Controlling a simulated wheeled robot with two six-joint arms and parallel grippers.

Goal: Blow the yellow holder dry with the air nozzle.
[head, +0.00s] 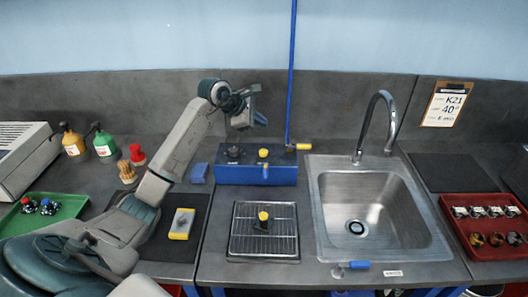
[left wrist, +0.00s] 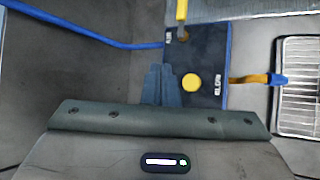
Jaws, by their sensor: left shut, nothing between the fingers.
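The yellow holder (head: 263,217) stands on the wire rack (head: 284,245), left of the sink. The air nozzle (head: 300,146) is yellow and sits at the right end of the blue box (head: 256,175), where the blue hose (head: 292,70) comes down; in the left wrist view a yellow piece (left wrist: 182,10) shows at that end. My left gripper (head: 259,118) is shut and empty, above and behind the box, apart from the nozzle and the holder. Its closed fingers (left wrist: 160,85) show in the left wrist view. My right gripper is out of view.
The sink (head: 430,245) with its tall faucet (head: 385,105) is right of the rack. A black mat with a yellow-and-grey block (head: 182,223) lies left. Bottles (head: 72,142), a green tray (head: 70,208) and a red tray (head: 465,232) with small parts stand at the sides.

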